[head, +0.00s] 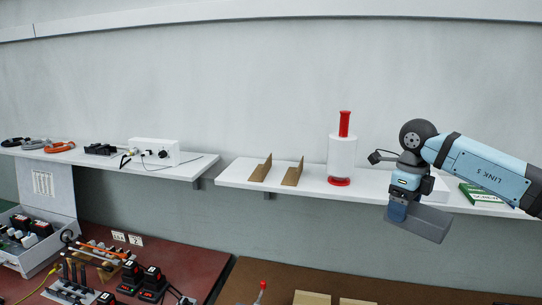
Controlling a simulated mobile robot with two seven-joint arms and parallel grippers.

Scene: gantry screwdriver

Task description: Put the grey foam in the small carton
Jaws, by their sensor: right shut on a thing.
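My right gripper (398,211) comes in from the right and points down. It is shut on a dark grey block (428,222), which looks like the grey foam. The block is held in the air in front of the right shelf, apart from any surface. Tan cardboard pieces (312,298) show at the bottom edge. They may be flaps of a carton, but most of it is cut off and I cannot tell its size. My left gripper is not in view.
The right wall shelf (230,174) holds two brown cardboard angle pieces (292,173), a white cylinder with a red handle (342,155) and a green box (482,195). The left table carries tools and an open case (45,190). The brown table (245,280) is partly bare.

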